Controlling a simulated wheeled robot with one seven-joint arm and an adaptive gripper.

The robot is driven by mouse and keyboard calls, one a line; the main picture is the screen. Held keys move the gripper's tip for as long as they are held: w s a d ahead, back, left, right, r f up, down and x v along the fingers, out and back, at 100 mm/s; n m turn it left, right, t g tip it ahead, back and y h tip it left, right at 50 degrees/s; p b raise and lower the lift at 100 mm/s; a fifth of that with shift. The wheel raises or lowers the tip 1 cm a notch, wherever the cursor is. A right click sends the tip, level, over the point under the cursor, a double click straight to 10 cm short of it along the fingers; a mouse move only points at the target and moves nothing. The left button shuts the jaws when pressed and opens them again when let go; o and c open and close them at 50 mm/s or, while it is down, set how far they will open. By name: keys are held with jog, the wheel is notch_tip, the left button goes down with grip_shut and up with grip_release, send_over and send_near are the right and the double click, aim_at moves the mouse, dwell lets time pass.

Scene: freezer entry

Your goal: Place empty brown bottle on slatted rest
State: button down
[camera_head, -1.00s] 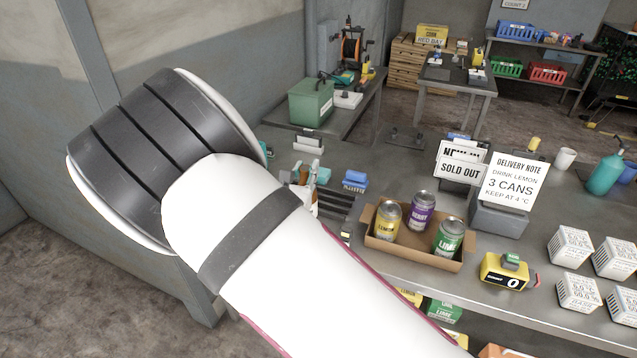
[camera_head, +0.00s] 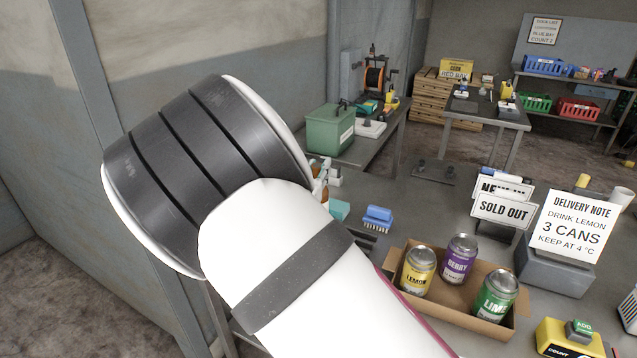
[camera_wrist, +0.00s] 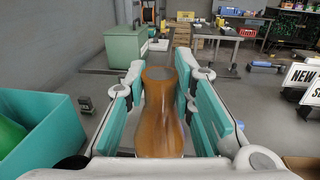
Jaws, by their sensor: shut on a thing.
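The brown bottle (camera_wrist: 160,120) shows in the wrist view, between the teal-padded fingers of my gripper (camera_wrist: 163,85). My gripper is shut on it. A dark slatted piece (camera_head: 366,243), perhaps the slatted rest, shows only in part beside my arm. The rest of it is hidden.
A blue brush (camera_head: 377,218) lies near the gripper. A cardboard box (camera_head: 465,312) with three cans stands right of my arm, with signs (camera_head: 503,208) behind it. A teal bin (camera_wrist: 40,130) is left of the gripper. A green box (camera_head: 330,130) stands farther back.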

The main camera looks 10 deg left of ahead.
jog(key=shift+w+b, duration=0.3)
jog(key=shift+w, duration=0.1)
jog(key=f+b, duration=0.2)
jog(key=f, duration=0.1)
jog(key=shift+w+a+f, duration=0.15)
jog(key=shift+w+f, duration=0.1)
jog(key=shift+w, duration=0.1)
jog(key=shift+f, duration=0.15)
jog(key=shift+s, duration=0.15)
jog(key=c, duration=1.4)
grip_release()
jog(key=shift+o, duration=0.2)
